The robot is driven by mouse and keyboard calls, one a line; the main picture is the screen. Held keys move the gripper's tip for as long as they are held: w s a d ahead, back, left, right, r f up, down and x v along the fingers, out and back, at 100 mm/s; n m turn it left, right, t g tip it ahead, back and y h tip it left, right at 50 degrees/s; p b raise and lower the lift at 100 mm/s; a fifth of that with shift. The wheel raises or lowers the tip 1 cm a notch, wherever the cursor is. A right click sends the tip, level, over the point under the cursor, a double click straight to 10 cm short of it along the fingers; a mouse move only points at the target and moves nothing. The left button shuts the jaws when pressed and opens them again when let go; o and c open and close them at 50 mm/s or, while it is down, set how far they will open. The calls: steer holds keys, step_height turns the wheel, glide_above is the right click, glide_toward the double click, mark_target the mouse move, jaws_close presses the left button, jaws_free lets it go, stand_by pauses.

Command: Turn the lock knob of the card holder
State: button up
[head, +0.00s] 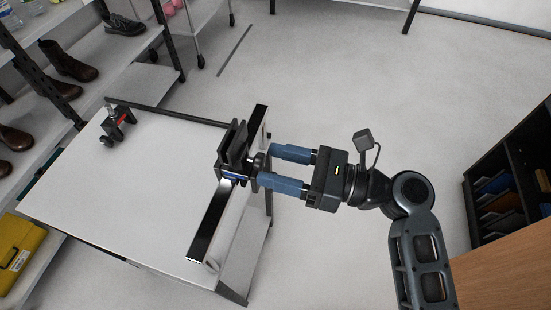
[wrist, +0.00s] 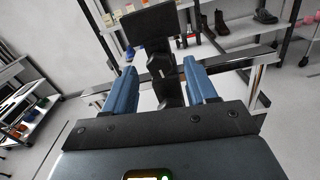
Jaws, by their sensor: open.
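The card holder (head: 232,148) is a black device mounted on a dark rail (head: 212,220) along the right edge of the white table. Its dark knob (head: 260,161) faces my gripper on the right side. My gripper (head: 268,164) is open, with its two blue fingers on either side of the knob. In the wrist view the knob (wrist: 160,66) shows ahead of and between the fingertips of my gripper (wrist: 162,70), below a black plate (wrist: 149,27). I cannot tell whether the fingers touch the knob.
A red and black clamp-like device (head: 117,123) stands at the table's far left corner. The white tabletop (head: 130,190) is otherwise mostly clear. Shelves with shoes (head: 68,62) stand at the left. A black cabinet with folders (head: 505,190) stands at the right, with open floor between.

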steer(key=shift+w+a, duration=0.1)
steer(key=shift+a, duration=0.3)
steer(key=shift+c, duration=0.3)
jaws_close()
steer(key=shift+n, duration=2.4)
steer(key=shift+o, duration=0.3)
jaws_free()
steer(key=b+v, duration=0.1)
steer(key=v, duration=0.6)
steer(key=shift+d, duration=0.4)
